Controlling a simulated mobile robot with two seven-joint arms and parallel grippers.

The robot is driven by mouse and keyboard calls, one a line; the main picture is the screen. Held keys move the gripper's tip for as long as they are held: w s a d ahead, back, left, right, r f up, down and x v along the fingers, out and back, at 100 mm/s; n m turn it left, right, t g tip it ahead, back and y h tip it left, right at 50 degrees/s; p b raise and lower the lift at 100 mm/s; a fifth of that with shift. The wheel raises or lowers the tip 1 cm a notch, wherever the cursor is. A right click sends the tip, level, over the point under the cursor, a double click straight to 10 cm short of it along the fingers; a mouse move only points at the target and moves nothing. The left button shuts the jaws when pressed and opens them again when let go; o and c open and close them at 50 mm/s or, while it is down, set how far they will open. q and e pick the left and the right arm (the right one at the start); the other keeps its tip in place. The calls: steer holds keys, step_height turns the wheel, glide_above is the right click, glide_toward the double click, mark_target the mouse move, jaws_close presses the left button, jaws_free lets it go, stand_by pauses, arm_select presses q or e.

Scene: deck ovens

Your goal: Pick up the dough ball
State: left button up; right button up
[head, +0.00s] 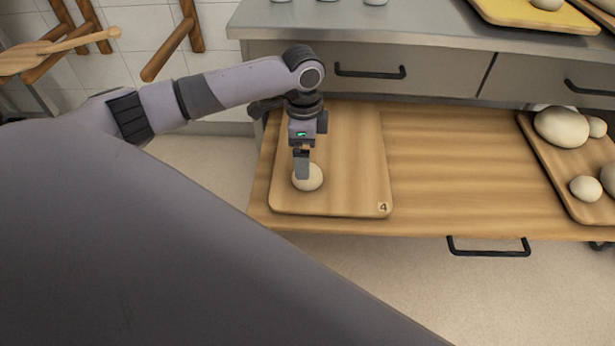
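A pale round dough ball (312,180) sits at the front part of a wooden board (350,155) marked 4. My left gripper (302,171) points straight down at this ball, with its fingers overlapping the ball's upper left side in the head view. One finger hides the other, so I cannot tell whether they are open or shut on the ball. The ball appears to be at board level. My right gripper is not in view.
The board lies on a wooden pull-out surface (450,165) below a metal counter (400,25) with drawers. Another board (560,185) with several dough balls stands at the right. The wood between the boards is clear. Wooden stools (170,45) stand at the back left.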

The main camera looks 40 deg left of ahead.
mark_target(315, 179)
arm_select(q)
steer(key=shift+f, duration=0.9)
steer(key=shift+f+b, duration=0.35)
steer(key=shift+b, duration=0.05)
steer(key=f, duration=0.1)
steer(key=f+b, duration=0.1)
steer(key=f, duration=0.2)
steer(key=shift+w+d+f+b, duration=0.2)
steer(key=shift+d+b, duration=0.1)
steer(key=shift+b, duration=0.1)
steer(key=c, duration=1.1)
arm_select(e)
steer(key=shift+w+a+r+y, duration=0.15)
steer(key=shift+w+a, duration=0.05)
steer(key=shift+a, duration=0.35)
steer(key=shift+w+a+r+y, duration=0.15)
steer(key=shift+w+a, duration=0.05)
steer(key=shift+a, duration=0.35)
